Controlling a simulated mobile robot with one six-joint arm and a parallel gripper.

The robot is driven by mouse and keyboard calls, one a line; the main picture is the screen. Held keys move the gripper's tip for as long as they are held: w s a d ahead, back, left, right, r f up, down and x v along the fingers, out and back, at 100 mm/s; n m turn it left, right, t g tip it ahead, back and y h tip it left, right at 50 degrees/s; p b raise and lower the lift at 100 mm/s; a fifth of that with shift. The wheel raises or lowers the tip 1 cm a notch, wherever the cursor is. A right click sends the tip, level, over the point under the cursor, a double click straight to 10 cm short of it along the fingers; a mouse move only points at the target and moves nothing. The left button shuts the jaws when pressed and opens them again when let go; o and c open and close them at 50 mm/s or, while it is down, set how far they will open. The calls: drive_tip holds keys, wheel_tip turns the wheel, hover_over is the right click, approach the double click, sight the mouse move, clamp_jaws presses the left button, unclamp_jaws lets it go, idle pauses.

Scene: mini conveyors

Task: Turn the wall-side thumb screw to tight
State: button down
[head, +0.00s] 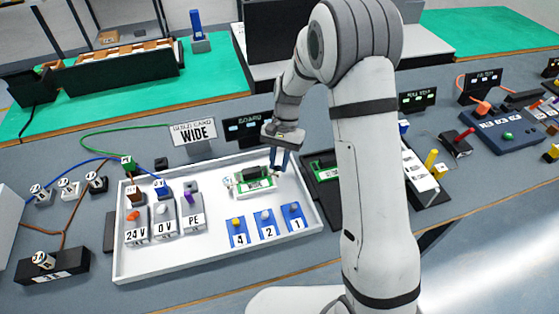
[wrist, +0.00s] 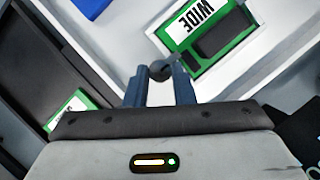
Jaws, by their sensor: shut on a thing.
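My gripper (head: 278,166) reaches down at the right end of the green WIDE card (head: 258,185), inside the white tray. In the wrist view my fingers (wrist: 160,82) are shut on a small dark round knob, apparently a thumb screw (wrist: 160,68), just beside the card (wrist: 222,48). The fingers and my gripper's body hide part of it, and I cannot tell how tight it is. A small pale round part (head: 227,181) shows at the card's left end in the head view.
The white tray (head: 119,245) also holds grey terminal blocks marked 24 V, 0 V and PE (head: 191,222), and blue numbered pieces (head: 265,231). A black holder with a green card (head: 324,172) stands close to the right. A WIDE sign (head: 195,134) stands behind.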

drive_tip(key=shift+w, duration=0.1)
drive_tip(key=c, duration=1.2)
unclamp_jaws()
drive_tip(key=shift+c, duration=0.2)
drive_tip(key=v, duration=0.7)
drive_tip(key=shift+r, duration=0.35)
drive_tip(key=shift+w, duration=0.1)
